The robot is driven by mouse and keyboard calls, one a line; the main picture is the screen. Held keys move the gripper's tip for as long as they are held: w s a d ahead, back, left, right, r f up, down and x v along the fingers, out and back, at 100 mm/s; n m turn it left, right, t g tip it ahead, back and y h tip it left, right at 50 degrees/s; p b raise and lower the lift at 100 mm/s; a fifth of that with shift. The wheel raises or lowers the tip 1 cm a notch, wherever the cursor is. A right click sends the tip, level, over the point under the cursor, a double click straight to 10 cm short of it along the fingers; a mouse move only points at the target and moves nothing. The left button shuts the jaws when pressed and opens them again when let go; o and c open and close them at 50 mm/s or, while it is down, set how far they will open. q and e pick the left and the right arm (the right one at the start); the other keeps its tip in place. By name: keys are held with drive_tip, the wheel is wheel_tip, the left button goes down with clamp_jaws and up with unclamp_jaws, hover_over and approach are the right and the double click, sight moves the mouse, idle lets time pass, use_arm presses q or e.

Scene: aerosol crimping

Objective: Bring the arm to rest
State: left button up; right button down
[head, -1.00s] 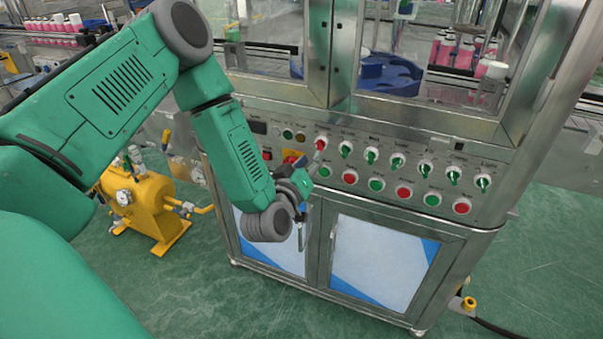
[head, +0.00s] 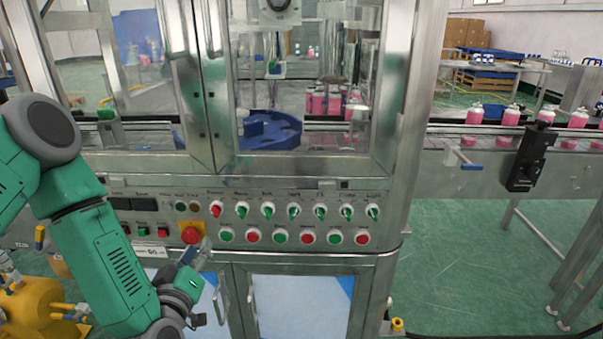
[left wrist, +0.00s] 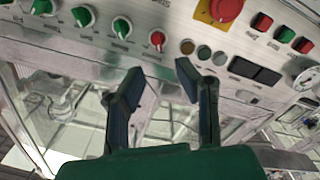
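My left arm (head: 97,245) comes in from the left in the head view, bent down in front of the machine's control panel (head: 150,225). My left gripper (head: 196,262) is in front of the panel's lower edge, just below the red emergency button (head: 190,234). In the left wrist view my left gripper (left wrist: 155,78) has its two dark fingers apart, with nothing between them. The panel shows upside down there, with the red emergency button (left wrist: 222,9) beyond the fingers. I cannot tell whether the fingers touch the panel. My right gripper is not in view.
Switches (head: 294,211) and red and green buttons (head: 280,236) line the panel. Below are cabinet doors (head: 300,305). A yellow pump (head: 35,305) stands at lower left. A conveyor (head: 470,178) with pink bottles runs right. Green floor (head: 455,270) at right is clear.

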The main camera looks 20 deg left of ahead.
use_arm(q)
drive_tip(key=s+d+f+m+g+h, duration=0.3)
drive_tip(key=s+d+f+g, duration=0.15)
drive_tip(key=f, duration=0.35)
drive_tip(key=s+d+f+m+g+h, duration=0.2)
drive_tip(key=s+d+f+m+g, duration=0.15)
drive_tip(key=s+f, duration=0.3)
drive_tip(key=s+f+m+g, duration=0.1)
drive_tip(key=s+f+g, duration=0.1)
drive_tip(key=s, duration=0.3)
drive_tip(key=s+a+f+m+g, duration=0.1)
drive_tip(key=s+f+g, duration=0.1)
drive_tip(key=s+g, duration=0.2)
drive_tip(key=s+f+m+g+y, duration=0.1)
drive_tip(key=s+f+g, duration=0.1)
drive_tip(key=s, duration=0.5)
drive_tip(key=shift+s+a+g, duration=0.2)
drive_tip(key=shift+a+g, duration=0.05)
drive_tip(key=shift+g, duration=0.15)
drive_tip(key=shift+f, duration=0.1)
